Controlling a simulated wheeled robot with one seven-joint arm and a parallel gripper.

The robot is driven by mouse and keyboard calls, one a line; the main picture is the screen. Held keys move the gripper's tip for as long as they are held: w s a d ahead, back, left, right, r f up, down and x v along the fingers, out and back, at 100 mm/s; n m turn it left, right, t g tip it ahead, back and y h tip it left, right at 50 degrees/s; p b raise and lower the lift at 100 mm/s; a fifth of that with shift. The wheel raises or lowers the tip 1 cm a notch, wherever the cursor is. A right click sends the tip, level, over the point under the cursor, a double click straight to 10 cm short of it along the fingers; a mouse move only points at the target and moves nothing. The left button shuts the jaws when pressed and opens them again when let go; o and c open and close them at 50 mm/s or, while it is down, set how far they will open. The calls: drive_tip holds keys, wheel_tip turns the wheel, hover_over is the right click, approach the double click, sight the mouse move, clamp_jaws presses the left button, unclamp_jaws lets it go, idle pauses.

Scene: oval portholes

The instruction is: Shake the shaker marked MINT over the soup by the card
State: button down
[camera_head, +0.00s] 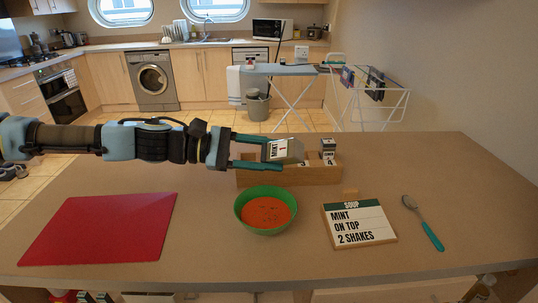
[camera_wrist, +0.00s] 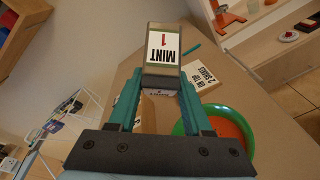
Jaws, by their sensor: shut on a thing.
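My gripper (camera_head: 268,152) is shut on the shaker marked MINT 1 (camera_head: 284,150), which lies tilted on its side in the jaws above the wooden rack. The shaker also shows in the wrist view (camera_wrist: 163,52), its label upside down. The green bowl (camera_head: 245,222) of orange soup (camera_head: 268,212) stands on the counter below and in front of the gripper. Dark specks show on the soup. The card (camera_head: 359,224) reads SOUP, MINT ON TOP, 2 SHAKES and leans right of the bowl. In the wrist view the bowl (camera_wrist: 186,128) is partly hidden by a finger.
The wooden rack (camera_head: 300,177) stands behind the bowl with other shakers, one marked 4 (camera_head: 328,157). A red board (camera_head: 100,228) lies at the left. A teal-handled spoon (camera_head: 430,234) lies at the right. The counter between board and bowl is clear.

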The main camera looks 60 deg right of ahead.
drive_tip(key=shift+y, duration=0.3)
